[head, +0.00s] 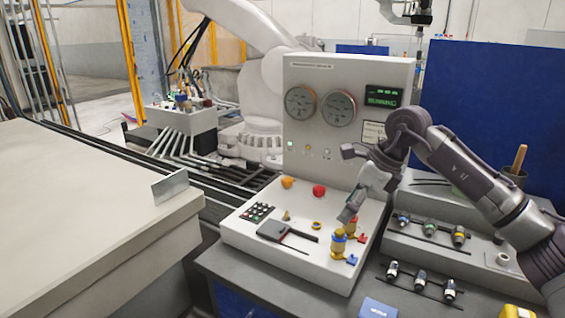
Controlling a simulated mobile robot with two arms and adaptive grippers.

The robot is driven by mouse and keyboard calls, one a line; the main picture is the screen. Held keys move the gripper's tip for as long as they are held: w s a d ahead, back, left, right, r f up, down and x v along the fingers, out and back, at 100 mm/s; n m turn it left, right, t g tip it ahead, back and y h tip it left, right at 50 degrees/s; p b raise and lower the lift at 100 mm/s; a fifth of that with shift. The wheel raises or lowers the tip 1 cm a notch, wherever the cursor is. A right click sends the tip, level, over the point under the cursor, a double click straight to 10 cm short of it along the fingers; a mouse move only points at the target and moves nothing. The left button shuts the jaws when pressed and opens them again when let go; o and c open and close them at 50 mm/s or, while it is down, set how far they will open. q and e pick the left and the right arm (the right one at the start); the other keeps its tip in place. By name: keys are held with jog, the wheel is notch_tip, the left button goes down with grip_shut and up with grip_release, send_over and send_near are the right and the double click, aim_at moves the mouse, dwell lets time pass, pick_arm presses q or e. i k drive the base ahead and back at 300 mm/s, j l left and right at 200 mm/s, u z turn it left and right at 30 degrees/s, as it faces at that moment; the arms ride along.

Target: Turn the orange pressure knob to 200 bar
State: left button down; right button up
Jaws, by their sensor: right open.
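A round orange knob (287,182) sits at the back left of the white console's sloping top (250,235); I take it for the pressure knob, and no scale is readable beside it. Two round dial gauges (299,103) (338,107) are on the upright panel, their readings too small to tell. My right gripper (347,213) is open and points down over the console's right part, right of the orange knob and apart from it. It is just above two yellow fittings, and whether it touches them I cannot tell. My left gripper is not in view.
A red button (319,190) is right of the orange knob. A yellow fitting with a blue handle (338,243) stands in front of one with a red handle (351,228). A lit green display (384,97) is on the panel.

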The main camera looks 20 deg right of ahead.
aim_at(287, 182)
jog(key=i, duration=1.05)
